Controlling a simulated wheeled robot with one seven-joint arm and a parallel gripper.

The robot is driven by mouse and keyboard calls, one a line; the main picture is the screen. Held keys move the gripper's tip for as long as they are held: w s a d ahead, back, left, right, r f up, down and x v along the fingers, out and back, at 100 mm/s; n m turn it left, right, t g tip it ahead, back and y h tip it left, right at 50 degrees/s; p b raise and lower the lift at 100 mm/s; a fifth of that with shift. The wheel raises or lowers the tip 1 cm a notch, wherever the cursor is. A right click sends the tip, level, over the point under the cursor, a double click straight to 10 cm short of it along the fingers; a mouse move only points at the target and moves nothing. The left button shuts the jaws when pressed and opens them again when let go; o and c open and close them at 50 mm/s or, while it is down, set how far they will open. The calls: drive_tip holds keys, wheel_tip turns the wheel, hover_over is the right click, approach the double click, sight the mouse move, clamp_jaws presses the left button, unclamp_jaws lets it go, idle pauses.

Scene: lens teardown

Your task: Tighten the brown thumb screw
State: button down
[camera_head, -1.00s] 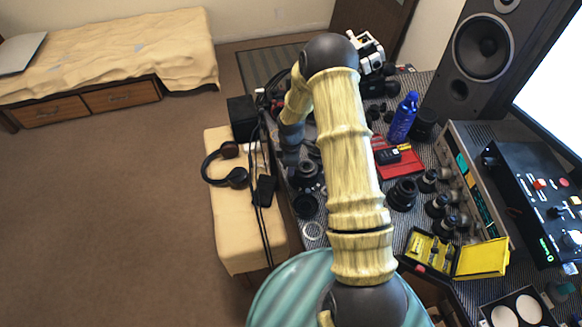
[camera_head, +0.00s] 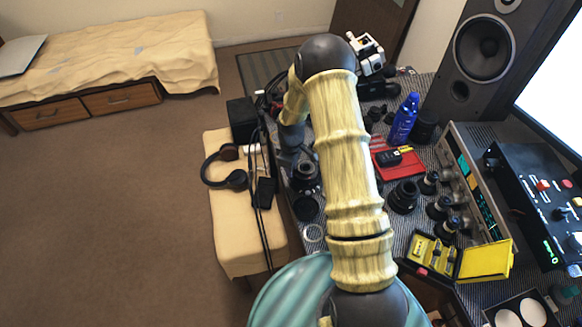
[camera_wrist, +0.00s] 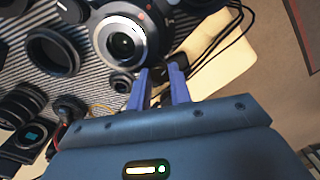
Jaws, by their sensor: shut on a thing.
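A silver-rimmed black lens assembly (camera_wrist: 124,42) fills the top middle of the wrist view. It also shows in the head view (camera_head: 305,175), just below my gripper. My gripper (camera_wrist: 159,73) has its two blue fingers at the lower right edge of this lens, with a narrow gap between them. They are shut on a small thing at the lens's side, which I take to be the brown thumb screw. The screw itself is hidden or too small to make out, so its turn and seating cannot be told.
A black ring (camera_wrist: 53,51) and other lens parts lie left of the lens on the striped mat. Black cables (camera_wrist: 222,42) run over the cream bench at right. In the head view, a red tray (camera_head: 400,165), blue bottle (camera_head: 403,118) and yellow case (camera_head: 484,261) crowd the table.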

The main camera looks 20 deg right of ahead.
drive_tip(key=c, duration=1.3)
unclamp_jaws()
drive_tip(key=shift+o, duration=0.2)
wheel_tip(320, 180, up, 17)
drive_tip(key=b, duration=0.2)
drive_tip(key=shift+r, duration=0.2)
drive_tip(key=s+r+m+t, duration=0.1)
drive_tip(key=s+m, duration=0.4)
drive_tip(key=s, duration=0.5)
drive_tip(key=s+a+r+m+t, duration=0.1)
drive_tip(key=s+r+m, duration=0.2)
drive_tip(key=s, duration=0.7)
drive_tip(key=m, duration=0.2)
drive_tip(key=shift+s+a+r+m+t, duration=0.2)
drive_tip(key=shift+s+a+m+t, duration=0.05)
drive_tip(key=shift+s+m+t, duration=0.05)
